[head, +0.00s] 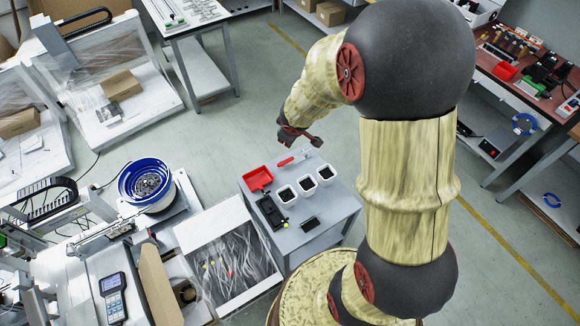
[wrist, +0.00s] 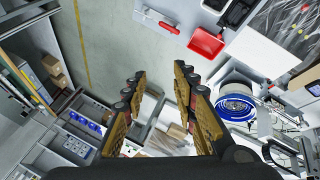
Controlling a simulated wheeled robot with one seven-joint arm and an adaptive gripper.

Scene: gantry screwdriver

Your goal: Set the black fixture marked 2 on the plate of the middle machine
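A grey cart (head: 335,210) stands in the middle of the head view. On its left side lies a black fixture (head: 269,212) with a yellow spot near it; a smaller black piece (head: 310,224) lies nearer the front. No number is readable on either. Part of a black item (wrist: 237,13) shows at the top of the wrist view. My gripper (head: 299,137) is above the cart's far edge; in the wrist view its two fingers (wrist: 160,72) are apart with nothing between them. Machines with plates stand at the left; I cannot tell which is the middle one.
A blue bowl feeder (head: 147,185) and an open box of wrapped parts (head: 228,262) stand left. Floor beyond the cart is clear.

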